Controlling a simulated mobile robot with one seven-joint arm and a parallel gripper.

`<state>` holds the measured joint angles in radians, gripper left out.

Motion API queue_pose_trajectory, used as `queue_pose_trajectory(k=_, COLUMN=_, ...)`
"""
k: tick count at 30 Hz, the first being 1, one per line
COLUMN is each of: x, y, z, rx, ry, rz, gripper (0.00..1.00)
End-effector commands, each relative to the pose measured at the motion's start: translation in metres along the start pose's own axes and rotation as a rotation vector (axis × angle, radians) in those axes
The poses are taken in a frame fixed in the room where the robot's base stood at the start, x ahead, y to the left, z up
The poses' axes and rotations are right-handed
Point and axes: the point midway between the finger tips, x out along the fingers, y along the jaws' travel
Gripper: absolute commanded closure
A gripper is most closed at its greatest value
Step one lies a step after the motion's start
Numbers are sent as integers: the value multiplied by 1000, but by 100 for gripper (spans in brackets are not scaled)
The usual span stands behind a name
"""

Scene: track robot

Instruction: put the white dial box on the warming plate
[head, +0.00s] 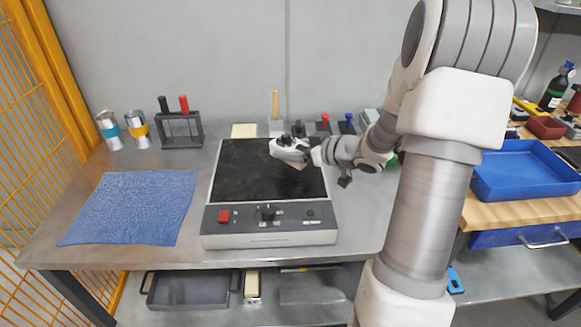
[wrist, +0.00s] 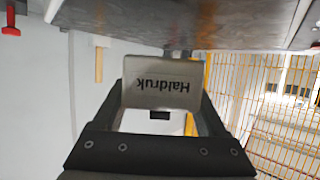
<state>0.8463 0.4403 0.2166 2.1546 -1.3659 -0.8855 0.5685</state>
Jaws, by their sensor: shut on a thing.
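The white dial box (head: 287,150), with dark knobs on top, is over the back right part of the warming plate's black surface. My gripper (head: 304,150) reaches in from the right and is shut on the box. In the wrist view my gripper (wrist: 163,100) has a finger on each side of the box (wrist: 160,83), whose face reads "Haldruk" upside down. The box looks slightly tilted in the head view. I cannot tell whether it touches the plate.
Behind the plate stand a yellow note pad (head: 244,130), a red-knobbed item (head: 323,122) and a blue-knobbed item (head: 347,124). A blue cloth (head: 132,207), two metal cups and a dark rack (head: 181,130) are left. A blue tray (head: 525,172) is right.

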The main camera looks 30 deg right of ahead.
Motion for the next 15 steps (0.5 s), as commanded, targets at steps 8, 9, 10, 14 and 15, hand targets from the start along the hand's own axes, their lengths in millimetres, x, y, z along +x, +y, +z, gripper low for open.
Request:
queue_pose_trajectory(k=8, x=14, y=0, z=25, rx=2, ry=0, rz=1, gripper=97)
queue_pose_trajectory(k=9, x=16, y=0, z=31, rx=2, ry=0, rz=1, gripper=97)
queue_pose_trajectory(k=10, x=18, y=0, z=34, rx=1, ry=0, rz=1, gripper=97)
queue_pose_trajectory(k=14, x=19, y=0, z=38, rx=-2, ry=1, rz=1, gripper=97)
queue_pose_trajectory(k=15, x=19, y=0, z=36, rx=-2, ry=1, rz=1, gripper=97)
